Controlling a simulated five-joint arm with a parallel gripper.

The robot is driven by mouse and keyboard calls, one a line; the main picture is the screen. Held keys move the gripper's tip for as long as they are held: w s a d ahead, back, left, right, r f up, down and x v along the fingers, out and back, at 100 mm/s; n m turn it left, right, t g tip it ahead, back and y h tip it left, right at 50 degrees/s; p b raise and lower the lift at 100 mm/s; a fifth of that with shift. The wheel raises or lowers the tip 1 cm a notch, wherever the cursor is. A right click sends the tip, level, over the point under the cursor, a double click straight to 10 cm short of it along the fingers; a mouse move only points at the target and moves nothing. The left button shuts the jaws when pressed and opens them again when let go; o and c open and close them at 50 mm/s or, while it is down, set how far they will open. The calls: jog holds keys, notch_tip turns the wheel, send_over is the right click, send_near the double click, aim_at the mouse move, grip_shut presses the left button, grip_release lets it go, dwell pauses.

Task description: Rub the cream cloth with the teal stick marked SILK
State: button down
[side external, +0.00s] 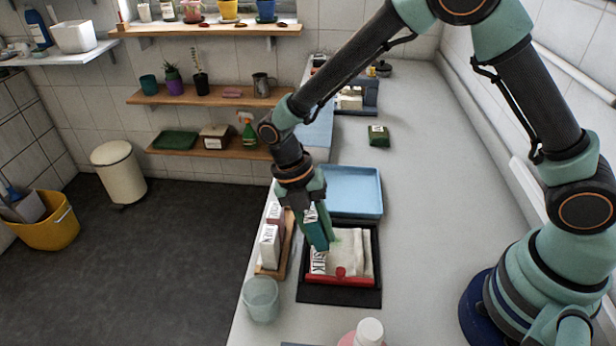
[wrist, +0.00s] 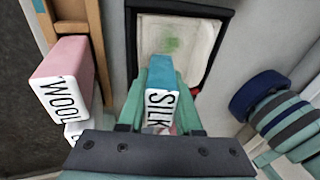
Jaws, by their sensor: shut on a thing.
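My gripper (side external: 312,212) is shut on the teal stick (side external: 316,236), pointing down over the left part of the cream cloth (side external: 355,262). In the wrist view the teal stick (wrist: 162,68) sits between the fingers with its white SILK end toward me. The cloth (wrist: 190,32) lies flat in a black frame and carries a pale green smear. The side view shows a red bar across its near edge and a SILK label at its left. I cannot tell whether the stick's lower end touches the cloth.
A wooden tray (side external: 262,271) left of the frame holds upright sticks, including a pink one marked WOOL (wrist: 66,80). A glass (side external: 261,299) stands in front of it. A blue tray (side external: 352,213) lies behind the frame.

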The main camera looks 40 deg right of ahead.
jog(key=shift+r, duration=3.05)
jog(key=shift+r, duration=1.5)
jog(key=shift+s+d+f+t+y, duration=0.9)
jog(key=shift+s+f+t, duration=0.25)
jog(key=shift+s+t, duration=0.45)
send_over(336, 252)
jog(key=shift+w+f, duration=0.1)
jog(key=shift+f, duration=2.8)
jog(key=shift+f, duration=0.6)
